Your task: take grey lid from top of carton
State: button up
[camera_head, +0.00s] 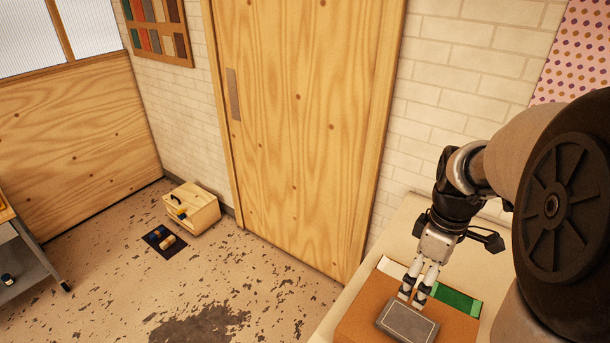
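The grey lid (408,323), a flat rectangle with a pale line around its border, lies at the bottom right of the head view. It appears to rest on an orange-brown surface (365,311), which may be the carton's top; the lower part is cut off by the frame. My gripper (411,299) points down with its fingertips at the far edge of the lid. A small gap shows between the two fingers. I cannot tell whether they touch or grip the lid.
A beige surface (408,222) runs along the brick wall. On the floor stand a small wooden box (201,212) and a dark mat (155,238).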

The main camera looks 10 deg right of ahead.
aim_at(408, 324)
jog(key=f+b, duration=0.2)
jog(key=f, duration=0.4)
jog(key=f+b, duration=0.2)
jog(key=f, duration=0.3)
jog(key=f+b, duration=0.1)
jog(key=f, duration=0.5)
jog(key=shift+s+d+f+b, duration=0.2)
jog(key=shift+d+f+b, duration=0.15)
jog(key=shift+b, duration=0.05)
jog(key=shift+r, duration=0.1)
jog(key=c, duration=1.1)
